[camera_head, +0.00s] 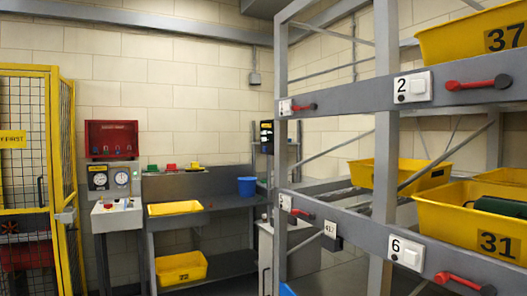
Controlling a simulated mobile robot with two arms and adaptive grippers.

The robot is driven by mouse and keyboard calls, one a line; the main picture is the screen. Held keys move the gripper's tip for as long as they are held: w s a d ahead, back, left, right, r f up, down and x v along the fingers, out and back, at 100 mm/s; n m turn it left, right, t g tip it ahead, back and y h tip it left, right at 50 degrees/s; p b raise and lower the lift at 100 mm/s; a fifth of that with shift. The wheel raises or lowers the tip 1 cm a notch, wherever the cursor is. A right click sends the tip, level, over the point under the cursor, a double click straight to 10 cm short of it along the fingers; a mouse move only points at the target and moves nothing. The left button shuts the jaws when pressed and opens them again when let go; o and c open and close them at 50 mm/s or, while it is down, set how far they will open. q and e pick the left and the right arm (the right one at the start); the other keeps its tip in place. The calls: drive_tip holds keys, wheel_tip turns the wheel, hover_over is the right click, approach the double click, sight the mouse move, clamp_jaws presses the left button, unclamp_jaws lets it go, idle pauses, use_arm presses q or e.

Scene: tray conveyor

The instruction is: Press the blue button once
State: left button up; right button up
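A white control box (117,218) stands at the left, below two round gauges. Several small coloured parts (128,203) sit on its top. A red one and a bluish one seem to be among them, but they are too small to tell for sure, so I cannot confirm which is the blue button. Green (152,168), red (171,167) and yellow (194,165) pieces sit in a row on the ledge to the right; none of these is blue. Neither of my grippers is in view.
A grey bench (226,201) holds a yellow tray (175,208) and a blue bucket (247,186). Another yellow bin (179,267) is below. A yellow mesh gate (53,165) stands at the left. A grey rack (340,223) with yellow bins and red handles fills the right.

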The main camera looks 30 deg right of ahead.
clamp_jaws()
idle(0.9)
